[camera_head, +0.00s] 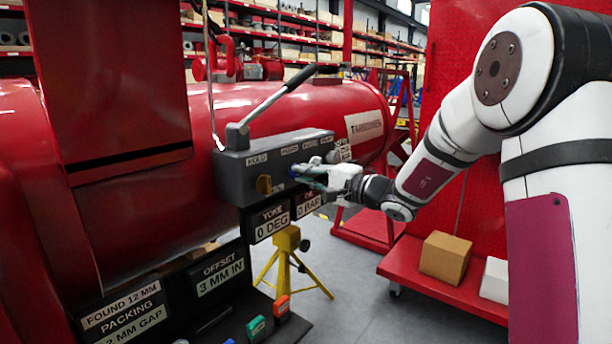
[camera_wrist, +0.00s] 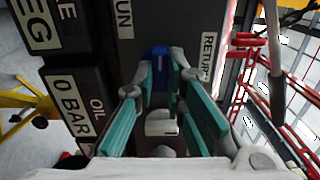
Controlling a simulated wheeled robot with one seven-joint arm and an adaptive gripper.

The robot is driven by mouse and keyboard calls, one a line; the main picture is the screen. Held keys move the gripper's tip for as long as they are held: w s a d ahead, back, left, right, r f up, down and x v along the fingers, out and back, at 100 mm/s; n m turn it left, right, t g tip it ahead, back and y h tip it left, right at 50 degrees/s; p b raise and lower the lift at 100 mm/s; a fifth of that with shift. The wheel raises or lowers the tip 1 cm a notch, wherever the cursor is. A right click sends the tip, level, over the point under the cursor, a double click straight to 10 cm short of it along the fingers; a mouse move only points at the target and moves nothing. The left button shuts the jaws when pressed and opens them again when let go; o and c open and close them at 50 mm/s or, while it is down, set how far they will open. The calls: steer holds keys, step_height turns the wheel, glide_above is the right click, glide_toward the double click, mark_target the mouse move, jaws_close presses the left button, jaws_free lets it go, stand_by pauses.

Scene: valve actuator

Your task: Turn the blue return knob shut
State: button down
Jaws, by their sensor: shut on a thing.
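The blue return knob (camera_wrist: 159,56) sits on the face of the grey control box, beside the RETURN label (camera_wrist: 207,57) in the wrist view. My gripper (camera_wrist: 160,82) has its teal fingers closed around the knob's sides, with the blue top showing between the fingertips. In the head view my gripper (camera_head: 312,172) reaches the grey control box (camera_head: 238,178) from the right and mostly hides the knob. Whether the knob is turned open or shut cannot be told.
Display plates (camera_head: 271,222) read 0 DEG and 0 BAR below. A yellow tripod (camera_head: 287,245) stands underneath. A red cart with a cardboard box (camera_head: 445,257) stands right.

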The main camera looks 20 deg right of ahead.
steer(key=shift+m+p, duration=4.65)
steer(key=shift+m, duration=3.85)
steer(key=shift+f, duration=0.1)
steer(key=c, duration=1.6)
jaws_free()
steer(key=shift+c, duration=0.2)
steer(key=v, duration=1.2)
